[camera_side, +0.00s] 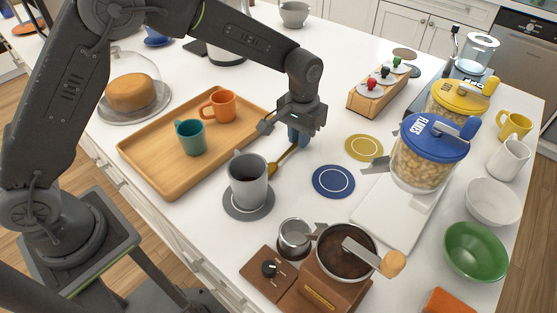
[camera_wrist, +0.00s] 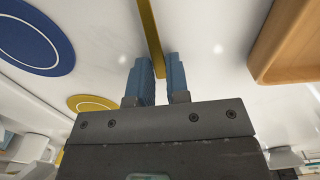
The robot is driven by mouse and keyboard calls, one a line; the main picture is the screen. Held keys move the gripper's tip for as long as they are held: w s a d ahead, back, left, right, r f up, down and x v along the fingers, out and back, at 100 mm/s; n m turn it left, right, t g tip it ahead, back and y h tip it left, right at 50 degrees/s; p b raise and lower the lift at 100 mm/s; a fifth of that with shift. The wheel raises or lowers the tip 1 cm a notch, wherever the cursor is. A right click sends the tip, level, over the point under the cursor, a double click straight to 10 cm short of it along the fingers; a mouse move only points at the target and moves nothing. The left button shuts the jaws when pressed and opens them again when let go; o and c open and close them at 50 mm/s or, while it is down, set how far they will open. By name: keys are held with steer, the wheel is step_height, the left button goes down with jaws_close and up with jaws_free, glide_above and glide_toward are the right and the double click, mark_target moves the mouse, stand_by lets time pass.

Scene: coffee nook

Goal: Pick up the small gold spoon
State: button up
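The small gold spoon (camera_side: 275,167) lies on the white counter, its bowl toward the gray mug and its handle running up toward my gripper (camera_side: 297,143). My gripper points down, with its blue fingers low over the counter just right of the wooden tray. In the wrist view, the gold handle (camera_wrist: 151,35) runs down the picture to the gap between the blue fingers of my gripper (camera_wrist: 158,62). The spoon's bowl is outside the wrist view.
The wooden tray (camera_side: 168,184) holds an orange mug (camera_side: 221,107) and a teal mug (camera_side: 190,138). A gray mug (camera_side: 248,182) on a coaster stands in front. A blue coaster (camera_side: 333,182) and a yellow coaster (camera_side: 363,148) lie to the right. A coffee grinder (camera_side: 337,270) stands nearer.

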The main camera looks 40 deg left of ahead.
jaws_close()
steer(key=shift+r, duration=0.15)
